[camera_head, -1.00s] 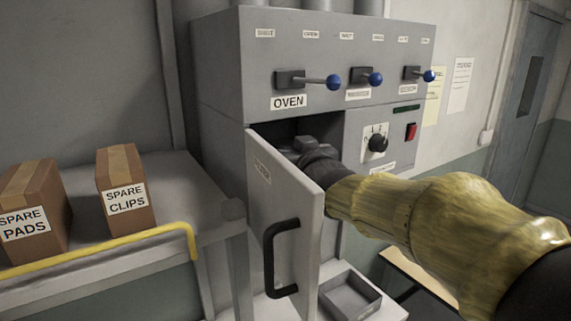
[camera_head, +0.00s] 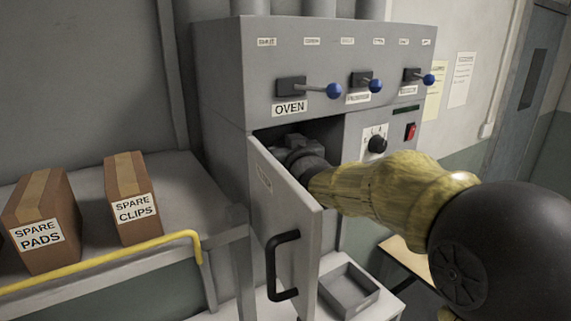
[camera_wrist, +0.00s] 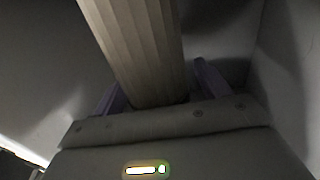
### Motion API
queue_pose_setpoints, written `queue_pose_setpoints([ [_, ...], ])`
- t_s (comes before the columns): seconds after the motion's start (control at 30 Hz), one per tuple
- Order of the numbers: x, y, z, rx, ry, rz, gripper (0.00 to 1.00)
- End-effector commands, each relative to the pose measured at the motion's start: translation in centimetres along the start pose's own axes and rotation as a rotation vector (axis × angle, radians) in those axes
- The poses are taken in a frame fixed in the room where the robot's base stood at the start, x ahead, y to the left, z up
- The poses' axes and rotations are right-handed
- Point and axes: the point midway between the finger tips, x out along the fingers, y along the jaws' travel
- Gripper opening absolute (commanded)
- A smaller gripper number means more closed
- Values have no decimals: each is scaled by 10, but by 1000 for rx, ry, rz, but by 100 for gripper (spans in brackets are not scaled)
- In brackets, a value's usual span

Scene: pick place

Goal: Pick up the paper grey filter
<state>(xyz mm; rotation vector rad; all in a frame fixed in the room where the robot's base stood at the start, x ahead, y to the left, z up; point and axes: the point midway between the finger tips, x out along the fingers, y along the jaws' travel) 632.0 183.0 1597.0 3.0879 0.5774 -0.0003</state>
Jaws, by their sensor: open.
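The paper grey filter (camera_wrist: 138,45) shows in the wrist view as a pale, pleated upright-looking body. It runs from the top edge down between the two purple fingers of my gripper (camera_wrist: 160,88). The fingers are open, one on each side of the filter; whether either touches it I cannot tell. In the head view my gripper (camera_head: 296,147) is inside the dark oven compartment (camera_head: 325,128), partly hidden by the open oven door (camera_head: 283,205). The filter is hidden in the head view.
The door, with a black handle (camera_head: 272,265), stands open just left of my forearm. A small grey tray (camera_head: 375,296) sits below the oven. Boxes of spare pads (camera_head: 45,215) and spare clips (camera_head: 130,200) stand on the left shelf, behind a yellow rail (camera_head: 110,262).

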Motion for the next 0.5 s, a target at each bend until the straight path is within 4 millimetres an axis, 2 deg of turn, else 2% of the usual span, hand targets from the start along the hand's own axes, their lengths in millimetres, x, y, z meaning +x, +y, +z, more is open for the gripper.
queue_pose_setpoints([
  [0.43, 0, 0, 1, 0, 0, 0, 75],
  [0.5, 0, 0, 1, 0, 0, 0, 61],
])
